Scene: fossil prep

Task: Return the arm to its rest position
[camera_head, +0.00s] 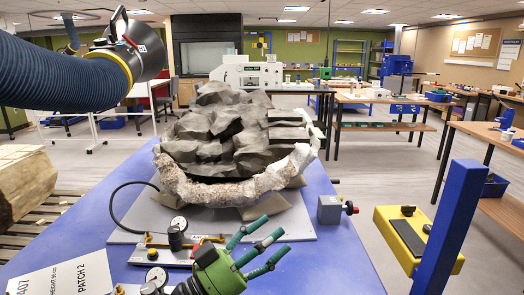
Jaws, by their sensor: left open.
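My left gripper (270,238) is at the bottom centre, its green body and several dark green fingers pointing up and right. The fingers are spread open with nothing between them. It is in front of the large grey rock block (225,130), apart from it in the picture. The block has a pale, rough jacketed rim (235,190) along its front and rests on a light plate over the blue table (345,255). My right gripper is out of view.
Gauges and brass fittings (178,235) lie beside the gripper. A white "PATCH 2" card (70,277) is at the lower left. A ribbed blue hose with a black hood (130,50) hangs at upper left. A small grey box (330,208) and a blue post (450,225) stand to the right.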

